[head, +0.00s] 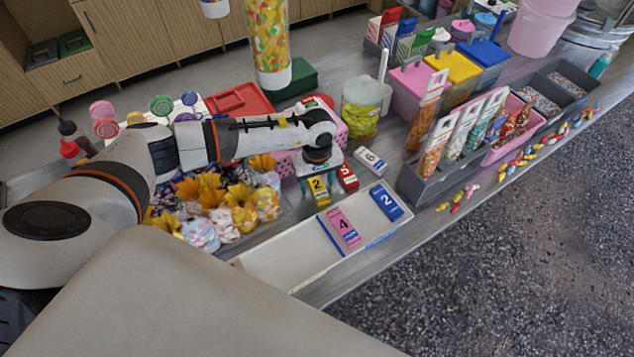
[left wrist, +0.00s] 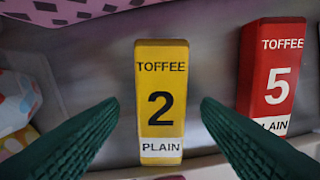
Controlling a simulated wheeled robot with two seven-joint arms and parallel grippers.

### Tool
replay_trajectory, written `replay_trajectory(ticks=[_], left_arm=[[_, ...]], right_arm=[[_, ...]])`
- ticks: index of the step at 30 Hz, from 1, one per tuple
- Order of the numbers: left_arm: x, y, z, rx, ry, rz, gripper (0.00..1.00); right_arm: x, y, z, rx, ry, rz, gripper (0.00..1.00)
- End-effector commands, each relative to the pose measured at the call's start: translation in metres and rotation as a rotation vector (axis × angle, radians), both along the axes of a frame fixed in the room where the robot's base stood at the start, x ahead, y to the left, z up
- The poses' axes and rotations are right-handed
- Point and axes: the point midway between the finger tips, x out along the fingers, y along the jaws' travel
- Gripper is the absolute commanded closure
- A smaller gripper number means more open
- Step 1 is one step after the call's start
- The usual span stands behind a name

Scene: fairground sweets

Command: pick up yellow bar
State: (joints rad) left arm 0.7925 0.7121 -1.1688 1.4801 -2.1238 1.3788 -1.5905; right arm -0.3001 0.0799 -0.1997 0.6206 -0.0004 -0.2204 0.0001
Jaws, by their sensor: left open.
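The yellow bar (head: 319,191) lies on the grey counter just behind the white tray (head: 282,262). In the left wrist view the yellow bar (left wrist: 162,75) is upright in the picture and reads TOFFEE, 2, PLAIN. My left gripper (head: 317,172) is above the counter near the bar's far end. In the left wrist view its two dark green fingers (left wrist: 161,108) are open, with the bar showing between them and no contact visible. My right gripper is not in view.
A red bar (head: 347,177) marked 5 lies close to the right of the yellow one. A white bar (head: 370,161) is farther right. The tray holds a pink bar (head: 344,228) and a blue bar (head: 386,202). Yellow-flowered wrapped sweets (head: 240,208) crowd the left.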

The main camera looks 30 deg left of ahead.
Motion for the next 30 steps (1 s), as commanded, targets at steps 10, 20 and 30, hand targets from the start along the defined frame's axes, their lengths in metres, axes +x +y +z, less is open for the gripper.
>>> replay_trajectory(ticks=[10, 20, 30], left_arm=[[0.0, 0.0, -0.005, 0.001, -0.001, -0.001, 0.52], [0.0, 0.0, -0.005, 0.001, -0.001, -0.001, 0.92], [0.002, 0.001, 0.018, 0.0, -0.006, -0.002, 0.92]], right_arm=[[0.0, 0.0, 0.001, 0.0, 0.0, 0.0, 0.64], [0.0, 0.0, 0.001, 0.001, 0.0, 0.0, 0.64], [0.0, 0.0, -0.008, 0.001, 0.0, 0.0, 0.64]])
